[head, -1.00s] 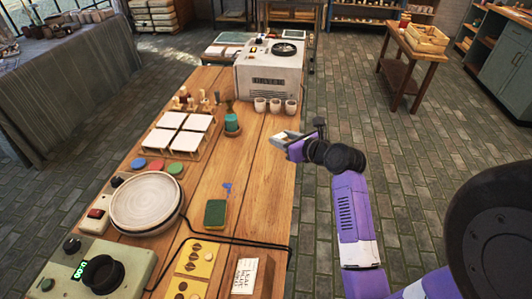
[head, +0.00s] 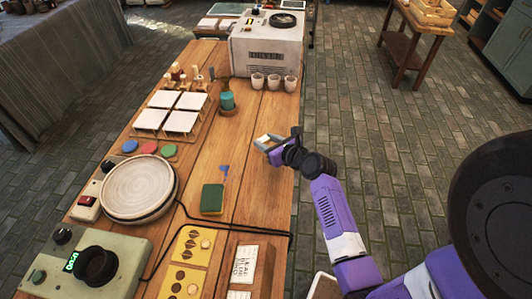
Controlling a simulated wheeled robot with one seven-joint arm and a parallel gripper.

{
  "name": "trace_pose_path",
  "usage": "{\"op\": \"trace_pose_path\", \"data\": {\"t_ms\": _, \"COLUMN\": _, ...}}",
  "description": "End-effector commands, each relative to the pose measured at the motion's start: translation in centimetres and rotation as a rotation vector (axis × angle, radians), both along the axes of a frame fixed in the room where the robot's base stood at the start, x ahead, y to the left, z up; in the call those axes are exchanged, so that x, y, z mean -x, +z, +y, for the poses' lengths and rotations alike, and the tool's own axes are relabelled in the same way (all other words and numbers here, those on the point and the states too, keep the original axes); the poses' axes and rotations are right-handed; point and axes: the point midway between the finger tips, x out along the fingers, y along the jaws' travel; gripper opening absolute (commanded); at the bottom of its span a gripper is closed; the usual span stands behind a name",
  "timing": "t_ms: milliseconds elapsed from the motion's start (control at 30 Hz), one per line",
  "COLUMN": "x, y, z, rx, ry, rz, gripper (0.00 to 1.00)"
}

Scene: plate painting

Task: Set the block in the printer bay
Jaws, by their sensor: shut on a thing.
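My gripper (head: 267,143) is over the right part of the wooden table, nearer than the small cups. It is shut on a small pale block (head: 264,139), which is partly hidden by the fingers. A boxy white machine (head: 266,50) with a dark lettered panel and a round black top part stands at the far end of the table. I cannot tell whether it is the printer, and no bay can be made out. A green-grey device (head: 85,262) with a lit display and a black round part is at the near left.
Three cups (head: 274,83) stand before the white machine. White tiles (head: 172,112) sit on a rack at left. The table's middle right is mostly bare.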

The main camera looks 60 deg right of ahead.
Motion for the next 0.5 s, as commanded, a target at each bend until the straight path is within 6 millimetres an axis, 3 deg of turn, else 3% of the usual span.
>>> {"op": "trace_pose_path", "data": {"t_ms": 167, "x": 0.0, "y": -1.4, "z": 0.0, "rx": 0.000, "ry": 0.000, "rz": -0.001, "gripper": 0.03}}
{"op": "trace_pose_path", "data": {"t_ms": 333, "x": 0.0, "y": -4.0, "z": 0.0, "rx": -0.002, "ry": -0.001, "rz": 0.000, "gripper": 0.03}}
{"op": "trace_pose_path", "data": {"t_ms": 500, "x": 0.0, "y": -5.0, "z": 0.0, "rx": 0.000, "ry": 0.000, "rz": -0.001, "gripper": 0.03}}
